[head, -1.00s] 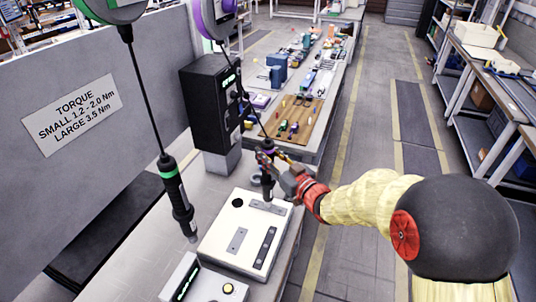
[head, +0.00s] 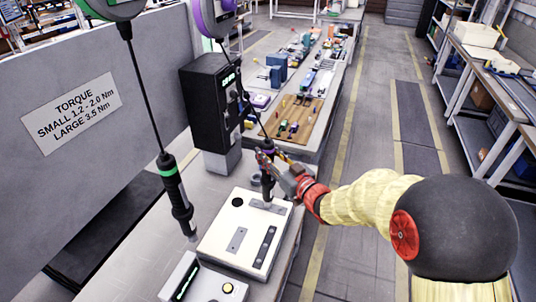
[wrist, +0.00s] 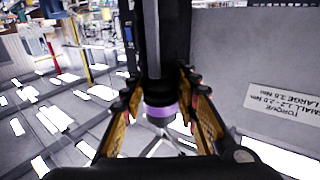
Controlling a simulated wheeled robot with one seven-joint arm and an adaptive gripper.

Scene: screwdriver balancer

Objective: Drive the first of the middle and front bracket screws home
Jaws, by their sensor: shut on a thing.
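My gripper (head: 266,160) is shut on the purple-banded screwdriver (head: 267,187), which hangs on a cable from the purple balancer reel (head: 217,18). In the wrist view the screwdriver (wrist: 160,108) stands between the two fingers of my gripper (wrist: 160,100). Its lower end is over the back bracket area of the white unit (head: 222,222). I cannot tell whether the bit touches a screw. The middle bracket (head: 236,240) is a grey plate on the unit's top. The front bracket (head: 265,247) is a dark strip at the right. Screw heads are too small to make out.
A green-banded screwdriver (head: 174,190) hangs left of the unit. A black box with a green display (head: 210,103) stands behind the unit. A small console with a yellow button (head: 228,288) is in front. A torque sign (head: 72,113) is on the grey panel.

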